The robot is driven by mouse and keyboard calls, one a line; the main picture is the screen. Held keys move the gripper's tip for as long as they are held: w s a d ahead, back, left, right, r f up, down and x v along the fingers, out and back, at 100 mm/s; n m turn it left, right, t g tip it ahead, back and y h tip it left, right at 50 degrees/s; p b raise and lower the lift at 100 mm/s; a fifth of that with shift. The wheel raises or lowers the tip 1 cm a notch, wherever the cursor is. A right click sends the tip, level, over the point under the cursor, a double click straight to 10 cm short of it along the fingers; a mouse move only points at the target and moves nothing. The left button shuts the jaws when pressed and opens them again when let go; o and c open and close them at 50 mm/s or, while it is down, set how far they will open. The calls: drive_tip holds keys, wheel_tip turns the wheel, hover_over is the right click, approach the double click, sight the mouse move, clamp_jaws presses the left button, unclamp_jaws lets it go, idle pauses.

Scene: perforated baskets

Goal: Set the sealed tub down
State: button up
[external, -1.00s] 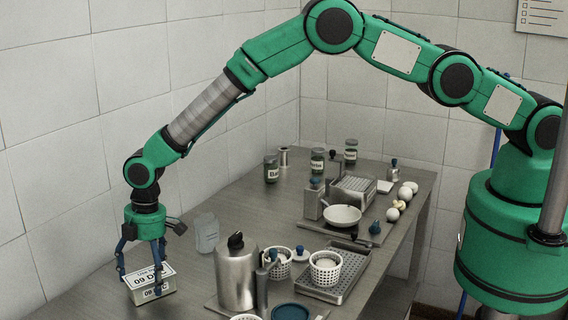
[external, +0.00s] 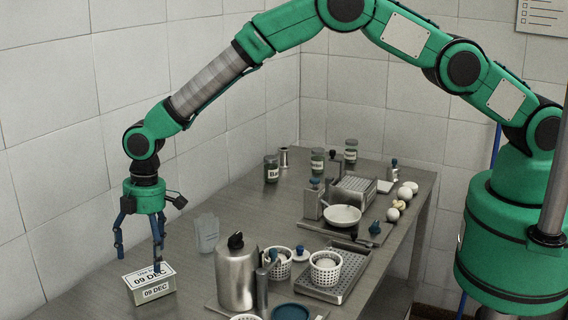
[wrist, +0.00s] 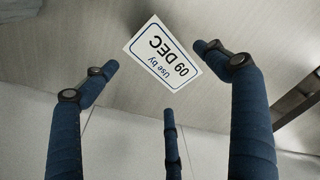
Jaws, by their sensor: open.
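The sealed tub (external: 152,292) is a small box with a white label reading "Use by 09 DEC" on its lid and "09 DEC" on its side. It sits on the metal table at the near left. The wrist view shows its labelled lid (wrist: 165,54) beyond the fingertips. My gripper (external: 140,252) is open and empty just above the tub, its blue fingers spread. The wrist view shows the fingers (wrist: 160,85) apart, with nothing between them.
A clear container (external: 206,234) stands right of the gripper by the wall. A steel jug (external: 237,278), perforated white baskets (external: 325,270) and a perforated tray (external: 338,287) stand further right. Jars (external: 271,169) stand at the back. Table around the tub's left and back is clear.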

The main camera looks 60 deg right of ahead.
sight(157, 266)
drive_tip(key=shift+s+d+r, duration=0.1)
drive_tip(key=shift+d+r, duration=0.1)
drive_tip(key=shift+r, duration=1.2)
drive_tip(key=shift+s+d+r, duration=0.1)
drive_tip(key=shift+d+r, duration=0.05)
drive_tip(key=shift+r, duration=1.25)
